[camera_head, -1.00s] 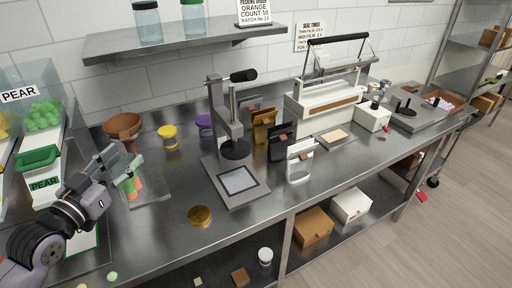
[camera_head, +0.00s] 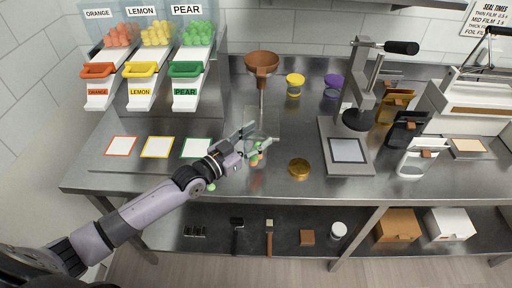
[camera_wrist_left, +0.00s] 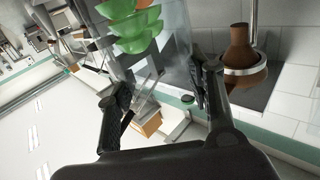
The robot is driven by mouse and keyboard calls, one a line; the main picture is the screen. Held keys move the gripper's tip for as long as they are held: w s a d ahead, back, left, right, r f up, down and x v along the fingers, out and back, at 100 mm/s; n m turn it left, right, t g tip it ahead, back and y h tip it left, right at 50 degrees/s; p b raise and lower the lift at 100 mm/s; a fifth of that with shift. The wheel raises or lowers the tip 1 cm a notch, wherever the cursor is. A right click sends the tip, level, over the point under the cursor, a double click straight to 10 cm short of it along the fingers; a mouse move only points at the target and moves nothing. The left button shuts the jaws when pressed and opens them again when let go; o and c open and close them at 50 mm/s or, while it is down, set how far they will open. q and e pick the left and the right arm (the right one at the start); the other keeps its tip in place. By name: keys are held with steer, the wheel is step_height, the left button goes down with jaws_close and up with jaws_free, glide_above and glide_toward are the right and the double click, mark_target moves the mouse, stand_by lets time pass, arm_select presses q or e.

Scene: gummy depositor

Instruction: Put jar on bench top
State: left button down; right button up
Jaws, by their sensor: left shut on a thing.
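The clear jar (camera_head: 256,152) holds green and orange gummies and is hard to make out against the steel. My left gripper (camera_head: 262,136) is shut on it, in front of the brown funnel. The left wrist view shows the jar's clear wall and large green gummies (camera_wrist_left: 130,22) at the top, between my left fingers (camera_wrist_left: 160,92). The steel bench top (camera_head: 225,124) lies around and beneath the gripper. I cannot tell whether the jar touches it. My right gripper is out of view.
A brown funnel (camera_head: 262,64) stands behind the jar. A gold lid (camera_head: 299,168) lies to its right, before a press (camera_head: 346,150). Yellow-lidded (camera_head: 295,86) and purple-lidded (camera_head: 333,86) jars stand behind. Coloured-edged cards (camera_head: 157,147) lie left, below the gummy dispensers.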

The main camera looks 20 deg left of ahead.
arm_select(q)
steer(key=shift+f, duration=2.35)
steer(key=shift+f, duration=0.1)
steer(key=c, duration=0.8)
jaws_free()
steer(key=shift+o, duration=0.2)
steer(key=shift+r, duration=0.2)
steer(key=b+v, duration=0.2)
steer(key=v, duration=1)
steer(key=shift+f, duration=0.15)
